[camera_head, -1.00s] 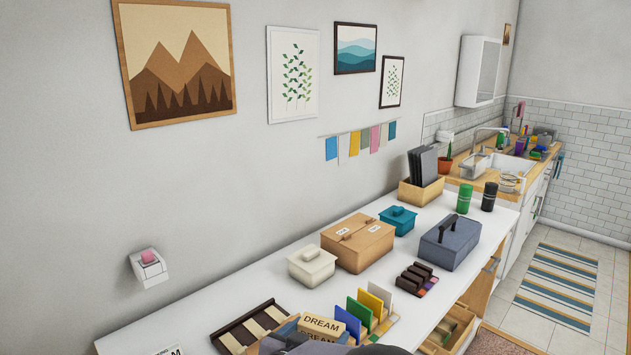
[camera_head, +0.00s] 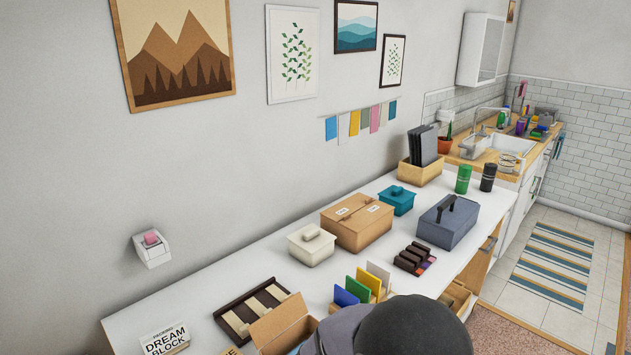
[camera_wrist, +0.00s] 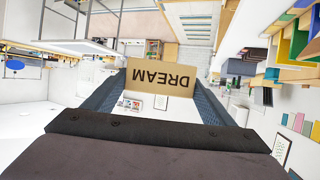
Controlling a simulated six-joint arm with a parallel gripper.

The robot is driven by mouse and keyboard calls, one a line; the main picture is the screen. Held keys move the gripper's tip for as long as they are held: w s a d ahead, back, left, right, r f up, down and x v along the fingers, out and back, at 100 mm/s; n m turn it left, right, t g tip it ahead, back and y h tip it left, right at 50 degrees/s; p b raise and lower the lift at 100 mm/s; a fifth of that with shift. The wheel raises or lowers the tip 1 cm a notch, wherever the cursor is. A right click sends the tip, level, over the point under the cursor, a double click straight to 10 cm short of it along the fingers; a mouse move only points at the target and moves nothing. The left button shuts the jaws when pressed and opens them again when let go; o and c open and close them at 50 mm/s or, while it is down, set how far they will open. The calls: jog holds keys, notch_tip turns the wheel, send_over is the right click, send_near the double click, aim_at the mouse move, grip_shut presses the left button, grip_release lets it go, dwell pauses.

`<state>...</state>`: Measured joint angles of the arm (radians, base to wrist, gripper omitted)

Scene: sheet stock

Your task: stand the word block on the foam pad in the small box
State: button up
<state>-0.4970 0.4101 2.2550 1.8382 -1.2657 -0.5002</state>
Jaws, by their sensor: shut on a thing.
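The word block (camera_wrist: 163,80) is a tan bar with DREAM in dark letters, upside down in the wrist view. My gripper (camera_wrist: 160,92) is shut on it, with one blue-grey finger at each side. An open cardboard box (camera_head: 283,325) with a raised flap stands at the bottom edge, partly behind my arm. A bluish patch shows inside it; I cannot tell whether this is the foam pad. A lettered tan piece (camera_head: 232,351) is cut off at the bottom edge.
A card reading DREAM BLOCK (camera_head: 165,340) stands at the front left. A dark slatted rack (camera_head: 250,308) lies behind the cardboard box. Coloured upright panels (camera_head: 361,288), a cream lidded box (camera_head: 311,246) and a brown box (camera_head: 357,225) stand further back.

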jog(key=s+a+f+n+t+y+b, duration=0.1)
jog(key=a+f+b, duration=0.2)
jog(key=f, duration=0.7)
jog(key=a+f+n+t+y+b, duration=0.1)
jog(key=a+f+n+t+b, duration=0.1)
jog(key=f, duration=0.8)
jog(key=shift+s+a+f+b, duration=0.2)
jog(key=shift+s+a+b, duration=0.15)
jog(key=shift+a+b, duration=0.25)
jog(key=shift+d, duration=0.1)
